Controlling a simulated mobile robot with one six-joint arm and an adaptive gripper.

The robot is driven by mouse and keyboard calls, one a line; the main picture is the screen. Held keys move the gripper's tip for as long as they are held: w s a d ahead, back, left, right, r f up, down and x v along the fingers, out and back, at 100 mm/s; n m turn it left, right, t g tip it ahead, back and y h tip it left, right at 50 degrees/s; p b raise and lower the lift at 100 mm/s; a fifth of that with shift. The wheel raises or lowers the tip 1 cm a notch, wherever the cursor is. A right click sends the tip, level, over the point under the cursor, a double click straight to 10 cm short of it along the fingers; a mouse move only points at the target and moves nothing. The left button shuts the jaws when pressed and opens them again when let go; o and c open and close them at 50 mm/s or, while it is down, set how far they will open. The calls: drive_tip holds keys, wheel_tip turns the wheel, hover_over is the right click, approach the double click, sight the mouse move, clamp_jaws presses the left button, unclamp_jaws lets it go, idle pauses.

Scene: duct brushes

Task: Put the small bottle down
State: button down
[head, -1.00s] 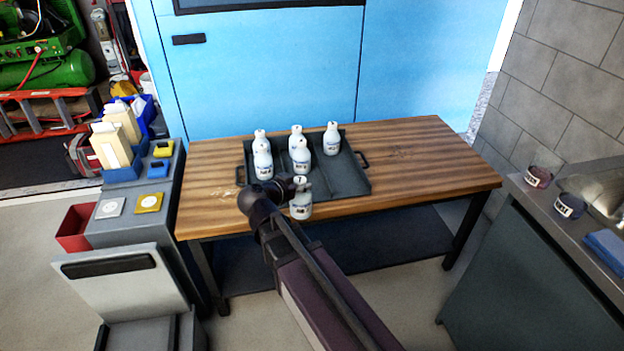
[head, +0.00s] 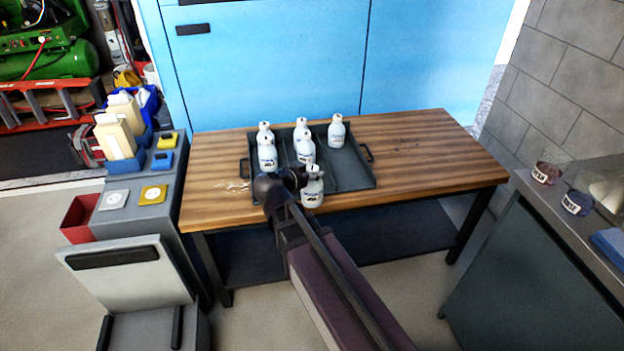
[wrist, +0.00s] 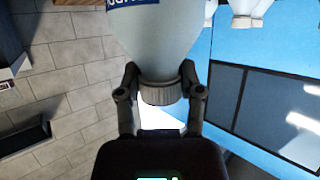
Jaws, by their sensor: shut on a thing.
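My gripper (head: 303,178) is shut on the small bottle (head: 312,192), a white bottle with a blue-and-white label. In the wrist view, both fingers (wrist: 160,82) close around its grey cap and neck, and the white body (wrist: 158,35) runs out of the top of the picture. The bottle is upright at the front edge of the dark tray (head: 350,182). The arm partly covers it in the head view. I cannot tell whether its base touches the tray or table.
Several similar white bottles (head: 267,155) stand in the tray's left and middle compartments, and one (head: 337,132) stands in the right one. The wooden table (head: 430,150) is clear to the right. A blue cabinet (head: 280,60) is behind.

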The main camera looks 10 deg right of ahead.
drive_tip(key=shift+n, duration=0.3)
drive_tip(key=d, duration=0.5)
drive_tip(key=shift+s+d+r, duration=0.15)
drive_tip(key=shift+s+d, duration=0.05)
drive_tip(key=shift+d, duration=0.2)
drive_tip(key=w+a+f+b, duration=0.1)
drive_tip(key=w+a, duration=0.2)
drive_tip(key=w, duration=1.2)
drive_tip(key=shift+w+f, duration=0.3)
drive_tip(key=shift+w, duration=0.1)
drive_tip(key=shift+f, duration=0.1)
drive_tip(key=shift+f+b, duration=1.65)
drive_tip(key=shift+b, duration=0.3)
drive_tip(key=shift+f, duration=0.2)
drive_tip(key=shift+c, duration=1.2)
unclamp_jaws()
drive_tip(key=shift+r, duration=0.1)
